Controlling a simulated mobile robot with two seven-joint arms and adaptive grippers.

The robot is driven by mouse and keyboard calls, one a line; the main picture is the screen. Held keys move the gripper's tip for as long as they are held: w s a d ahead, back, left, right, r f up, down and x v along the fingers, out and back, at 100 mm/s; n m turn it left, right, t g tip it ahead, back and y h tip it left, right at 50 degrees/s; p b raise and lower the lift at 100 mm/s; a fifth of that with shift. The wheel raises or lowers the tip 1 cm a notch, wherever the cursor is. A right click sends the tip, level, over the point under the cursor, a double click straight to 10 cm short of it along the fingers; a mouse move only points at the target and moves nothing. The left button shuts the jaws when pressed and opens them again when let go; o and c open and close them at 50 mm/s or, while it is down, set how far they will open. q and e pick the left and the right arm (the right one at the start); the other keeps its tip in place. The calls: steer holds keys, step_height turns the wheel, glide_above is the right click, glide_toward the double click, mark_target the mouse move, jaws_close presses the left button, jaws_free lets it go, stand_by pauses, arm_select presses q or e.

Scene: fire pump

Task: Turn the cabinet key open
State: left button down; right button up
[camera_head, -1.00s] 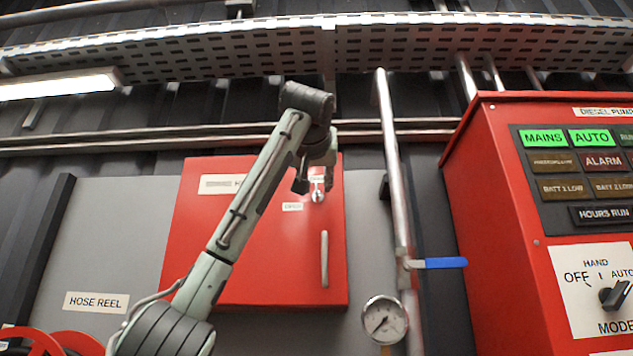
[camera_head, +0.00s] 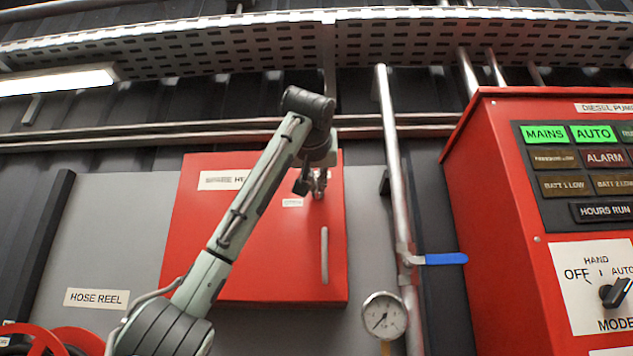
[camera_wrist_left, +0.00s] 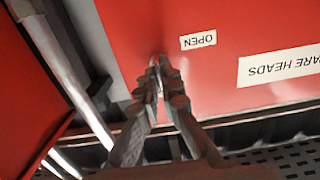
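The red cabinet (camera_head: 255,255) hangs on the grey wall panel, its door closed, with a vertical handle (camera_head: 325,256) at its right. The small metal cabinet key (camera_head: 318,194) is in the door's upper right, right of the OPEN label (camera_head: 292,202). My left gripper (camera_head: 313,186) is at the key. In the left wrist view its fingers (camera_wrist_left: 158,64) come close together on a thin pale metal piece, which seems to be the key. The fingers hide most of the key, so its turn angle is unclear. My right gripper is out of view.
A vertical pipe (camera_head: 393,165) with a blue lever (camera_head: 445,259) and a gauge (camera_head: 384,316) stand right of the cabinet. The red pump panel (camera_head: 480,190) is farther right. A perforated tray (camera_head: 200,50) runs above. A hose reel (camera_head: 75,340) is at lower left.

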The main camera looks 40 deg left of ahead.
arm_select(q)
steer(key=n+b, duration=0.1)
steer(key=n, duration=0.3)
steer(key=shift+f, duration=0.15)
steer(key=shift+n, duration=1)
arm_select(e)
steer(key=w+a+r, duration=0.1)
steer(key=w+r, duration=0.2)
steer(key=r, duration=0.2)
arm_select(q)
steer(key=shift+s+a+n+p, duration=0.1)
steer(key=shift+n+p, duration=0.15)
steer(key=shift+n, duration=2.7)
steer(key=shift+a+n+p, duration=0.1)
steer(key=shift+n+p, duration=0.15)
steer(key=shift+n, duration=2.7)
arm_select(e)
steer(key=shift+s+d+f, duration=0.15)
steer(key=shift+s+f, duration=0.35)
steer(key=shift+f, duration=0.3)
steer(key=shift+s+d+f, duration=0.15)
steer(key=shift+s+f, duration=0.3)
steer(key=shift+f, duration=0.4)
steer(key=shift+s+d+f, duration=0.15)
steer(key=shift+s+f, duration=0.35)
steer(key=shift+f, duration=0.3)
arm_select(q)
steer(key=shift+f, duration=0.1)
